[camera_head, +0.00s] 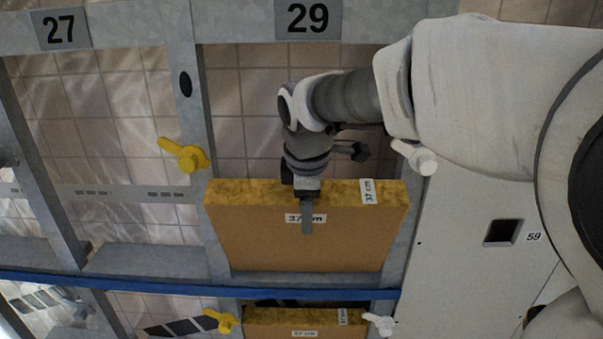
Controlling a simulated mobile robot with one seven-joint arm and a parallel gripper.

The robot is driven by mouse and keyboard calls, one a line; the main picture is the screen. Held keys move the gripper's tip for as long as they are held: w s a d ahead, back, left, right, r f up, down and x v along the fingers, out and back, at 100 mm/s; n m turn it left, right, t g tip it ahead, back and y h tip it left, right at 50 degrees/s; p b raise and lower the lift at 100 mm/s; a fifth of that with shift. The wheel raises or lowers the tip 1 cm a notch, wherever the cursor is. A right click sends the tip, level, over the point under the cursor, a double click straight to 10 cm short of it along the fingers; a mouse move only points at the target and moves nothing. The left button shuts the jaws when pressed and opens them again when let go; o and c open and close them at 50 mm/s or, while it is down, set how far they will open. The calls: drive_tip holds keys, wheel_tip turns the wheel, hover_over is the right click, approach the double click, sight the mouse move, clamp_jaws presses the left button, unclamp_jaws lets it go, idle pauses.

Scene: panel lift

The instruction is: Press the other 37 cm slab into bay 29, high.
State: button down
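A brown-faced slab (265,238) with a yellowish fibrous top edge and "37 cm" labels stands in the upper opening of bay 29, under the number plate (307,18). Its lower edge sits between the posts; its upper corners overlap the posts in the picture. I cannot tell how deep it sits. My gripper (306,212) is at the middle of its top edge, with a finger down over the front face beside the label. Any second finger is hidden. Another 37 cm slab (275,318) stands in the opening below, cut off by the frame.
A yellow turn-catch (185,155) is on the left post and a white one (416,158) on the right, both turned away from the slab. Lower catches, yellow (222,320) and white (380,323), flank the lower slab. A blue rail (150,284) crosses between. Bay 27 (58,28) looks empty.

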drive_tip(key=shift+w, duration=0.1)
idle(0.3)
unclamp_jaws()
drive_tip(key=shift+f, duration=0.1)
